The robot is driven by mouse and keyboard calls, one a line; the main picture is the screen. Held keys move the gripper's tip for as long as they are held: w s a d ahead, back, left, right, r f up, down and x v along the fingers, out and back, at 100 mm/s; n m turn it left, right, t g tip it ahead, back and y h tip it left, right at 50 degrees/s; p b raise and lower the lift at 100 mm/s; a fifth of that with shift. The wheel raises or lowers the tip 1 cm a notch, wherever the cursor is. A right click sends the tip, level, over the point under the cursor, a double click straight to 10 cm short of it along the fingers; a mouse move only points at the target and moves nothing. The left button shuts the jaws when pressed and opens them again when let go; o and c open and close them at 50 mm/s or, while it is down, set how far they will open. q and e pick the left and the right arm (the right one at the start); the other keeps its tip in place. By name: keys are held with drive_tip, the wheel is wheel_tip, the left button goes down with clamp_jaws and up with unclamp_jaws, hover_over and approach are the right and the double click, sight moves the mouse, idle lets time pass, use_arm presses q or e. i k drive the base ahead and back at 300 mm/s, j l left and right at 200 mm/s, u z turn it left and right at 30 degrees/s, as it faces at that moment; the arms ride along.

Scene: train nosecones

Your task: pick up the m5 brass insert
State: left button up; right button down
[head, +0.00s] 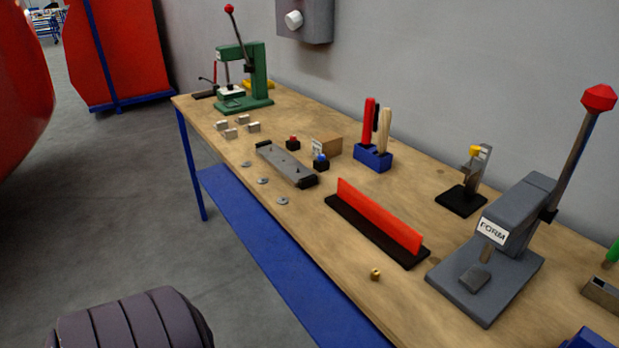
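A small brass-coloured insert (375,274) sits on the wooden workbench (328,263) near its front edge. It lies in front of the black base of a red bar and to the left of the grey press marked FORM. It is too small here to read any size on it. Neither of my grippers shows in the head view, so nothing is seen touching the insert.
The grey FORM press (500,255) stands right of the insert, its red-knobbed lever rising high. The red bar (378,218) stands behind it. A blue tool holder (373,158), a grey fixture plate (286,165) and a green press (242,80) stand farther back. Bare wood surrounds the insert.

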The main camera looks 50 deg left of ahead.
sight(375, 273)
drive_tip(key=u, duration=1.05)
drive_tip(key=i+j+z, duration=0.15)
drive_tip(key=z, duration=0.25)
drive_tip(key=i+j+z, duration=0.15)
drive_tip(key=j+z, duration=0.25)
drive_tip(key=i+j+z, duration=0.1)
drive_tip(key=j+z, duration=0.25)
